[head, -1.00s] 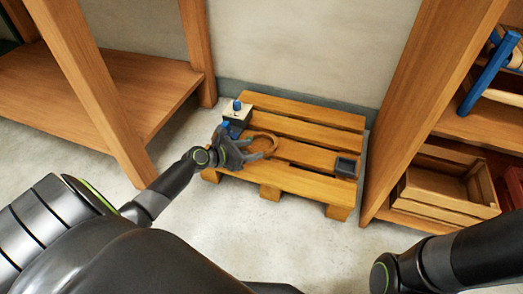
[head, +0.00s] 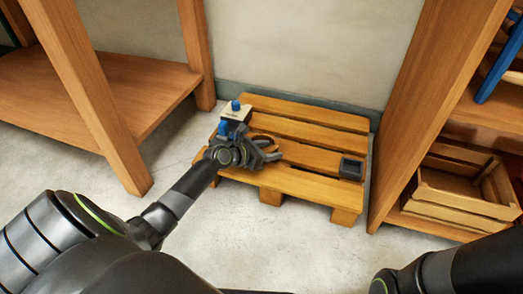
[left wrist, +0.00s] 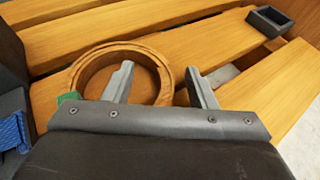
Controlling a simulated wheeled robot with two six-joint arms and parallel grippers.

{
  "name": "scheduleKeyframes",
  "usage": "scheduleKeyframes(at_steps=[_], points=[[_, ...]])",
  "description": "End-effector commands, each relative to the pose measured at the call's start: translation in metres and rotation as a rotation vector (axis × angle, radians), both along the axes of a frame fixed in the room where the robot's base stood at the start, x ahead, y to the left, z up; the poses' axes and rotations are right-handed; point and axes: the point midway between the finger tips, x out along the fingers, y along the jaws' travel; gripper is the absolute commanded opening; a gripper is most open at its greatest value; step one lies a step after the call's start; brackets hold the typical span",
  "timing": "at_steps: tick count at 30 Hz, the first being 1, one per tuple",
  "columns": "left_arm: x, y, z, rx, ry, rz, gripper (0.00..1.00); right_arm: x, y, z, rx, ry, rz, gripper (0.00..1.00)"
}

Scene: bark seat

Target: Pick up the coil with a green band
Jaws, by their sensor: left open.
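The coil (left wrist: 84,68) is a brown ring lying on the wooden pallet (left wrist: 240,98), with a green band (left wrist: 68,98) on its left side in the left wrist view. In the head view the coil (head: 262,138) is partly hidden behind my left gripper (head: 272,150). My left gripper (left wrist: 160,85) is open. In the left wrist view one finger overlaps the inside of the ring and the other is to the right of it, with the ring's right wall between them. I cannot tell whether the fingers touch it. My right gripper is out of view.
A white and blue object (head: 236,111) stands at the pallet's left end. A small dark tray (head: 352,168) sits at its right end, and also shows in the left wrist view (left wrist: 270,18). Wooden shelving (head: 425,100) with crates (head: 465,190) stands right, a wooden table (head: 110,90) left.

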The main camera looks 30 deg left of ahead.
Motion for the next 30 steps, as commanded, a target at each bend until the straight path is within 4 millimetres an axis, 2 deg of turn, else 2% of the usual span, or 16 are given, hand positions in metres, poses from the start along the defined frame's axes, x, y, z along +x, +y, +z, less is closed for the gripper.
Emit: scheduleKeyframes(at_steps=[7, 8, 19, 30], points=[[0.0010, -0.0005, 0.0003, -0.001, 0.000, 0.000, 0.52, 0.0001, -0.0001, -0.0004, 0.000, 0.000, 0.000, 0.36], [0.0009, -0.0005, 0.0003, -0.001, 0.000, 0.000, 0.49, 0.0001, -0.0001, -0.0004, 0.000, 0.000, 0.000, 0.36], [0.0007, -0.0004, 0.0002, 0.000, 0.000, 0.000, 0.01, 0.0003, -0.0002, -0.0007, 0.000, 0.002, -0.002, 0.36], [0.0007, -0.0003, 0.0008, 0.000, 0.000, 0.000, 0.00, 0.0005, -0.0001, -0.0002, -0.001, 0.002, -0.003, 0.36]])
